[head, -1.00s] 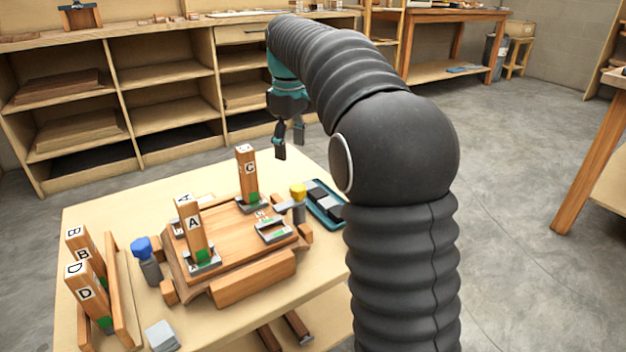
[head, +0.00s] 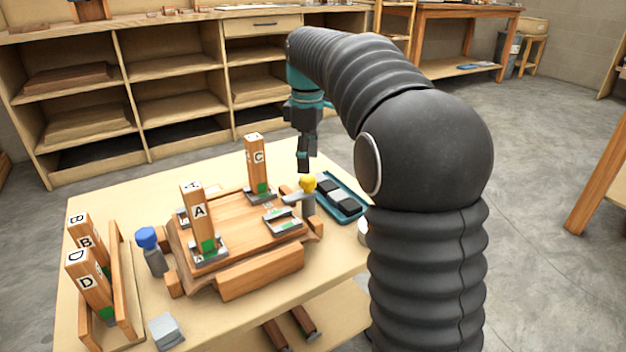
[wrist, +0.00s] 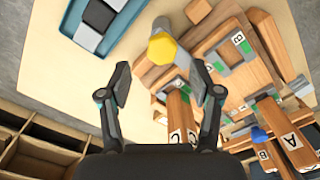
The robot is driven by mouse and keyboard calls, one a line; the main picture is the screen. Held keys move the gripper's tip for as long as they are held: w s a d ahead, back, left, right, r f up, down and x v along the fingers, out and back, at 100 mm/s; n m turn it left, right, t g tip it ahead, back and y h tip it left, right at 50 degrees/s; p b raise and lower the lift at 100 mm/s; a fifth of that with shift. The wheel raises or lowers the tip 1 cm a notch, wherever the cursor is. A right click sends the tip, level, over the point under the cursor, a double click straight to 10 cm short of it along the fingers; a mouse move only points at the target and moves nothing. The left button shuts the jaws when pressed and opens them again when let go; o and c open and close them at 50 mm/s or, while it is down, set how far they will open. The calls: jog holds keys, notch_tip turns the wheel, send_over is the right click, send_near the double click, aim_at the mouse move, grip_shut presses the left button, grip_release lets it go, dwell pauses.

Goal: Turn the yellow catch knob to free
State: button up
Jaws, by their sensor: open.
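The yellow catch knob (head: 308,184) sits on top of a grey post at the right end of the wooden fixture (head: 240,228). In the wrist view the yellow knob (wrist: 162,48) looks hexagonal and lies beyond the fingertips, roughly between them, with a grey arm beside it. My gripper (head: 304,160) hangs above and just behind the knob, pointing down, and is apart from it. In the wrist view my gripper (wrist: 165,88) has its two fingers spread with nothing held between them.
Block C (head: 257,165) stands upright close to the left of my gripper. Block A (head: 198,218) stands farther left on the fixture. A teal tray (head: 352,212) with dark and light blocks lies right of the knob. A blue knob (head: 147,237) is at the fixture's left end.

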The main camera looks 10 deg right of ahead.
aim_at(309, 177)
jog(key=shift+f+b, duration=0.5)
jog(key=shift+f, duration=2)
jog(key=c, duration=1.1)
jog(key=shift+d, duration=0.2)
jog(key=shift+c, duration=0.2)
jog(key=shift+r, duration=0.1)
